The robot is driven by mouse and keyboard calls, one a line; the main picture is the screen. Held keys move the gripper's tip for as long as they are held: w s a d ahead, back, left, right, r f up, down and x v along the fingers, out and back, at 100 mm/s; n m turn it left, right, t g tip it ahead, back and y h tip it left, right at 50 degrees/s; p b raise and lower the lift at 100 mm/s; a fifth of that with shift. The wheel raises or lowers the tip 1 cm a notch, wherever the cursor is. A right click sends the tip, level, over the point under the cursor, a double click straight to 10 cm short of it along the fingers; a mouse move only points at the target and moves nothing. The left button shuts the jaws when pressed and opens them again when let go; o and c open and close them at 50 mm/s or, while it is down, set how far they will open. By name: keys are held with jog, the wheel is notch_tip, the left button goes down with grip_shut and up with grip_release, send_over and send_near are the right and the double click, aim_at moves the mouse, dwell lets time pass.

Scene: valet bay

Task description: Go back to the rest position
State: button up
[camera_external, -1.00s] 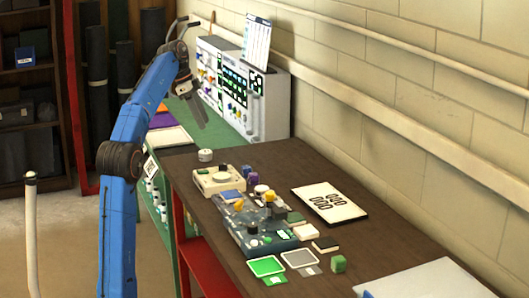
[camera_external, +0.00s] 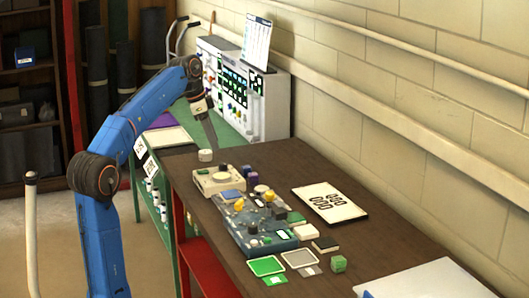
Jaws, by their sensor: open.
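My blue arm rises at the left of the picture and reaches toward the back of the bench. My gripper (camera_external: 209,128) hangs at the arm's end in front of the grey panel with knobs and lights (camera_external: 243,92). It points downward above the green bench top and is small in this view. I see nothing held in it. It is apart from the things on the brown table.
The brown table (camera_external: 383,238) carries a grey-blue device (camera_external: 258,232), a cream device (camera_external: 217,179), a white card (camera_external: 329,202), a green square (camera_external: 267,266) and small blocks. A brick wall (camera_external: 430,120) bounds the right. Dark shelves (camera_external: 30,115) stand at the left.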

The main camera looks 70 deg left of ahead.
jog(key=s+d+f+n+y, duration=0.1)
jog(key=s+d+f, duration=0.15)
jog(key=d, duration=0.25)
jog(key=s+d+f, duration=0.2)
jog(key=d+f, duration=0.1)
jog(key=d, duration=0.3)
jog(key=s+d+f, duration=0.5)
jog(key=f, duration=0.5)
jog(key=s+d+f+n, duration=0.1)
jog(key=s+d+f, duration=0.5)
jog(key=f, duration=0.4)
jog(key=s+d+f+n+t, duration=0.1)
jog(key=s+d+f, duration=0.5)
jog(key=f, duration=0.4)
jog(key=shift+d+f, duration=0.2)
jog(key=shift+f, duration=0.2)
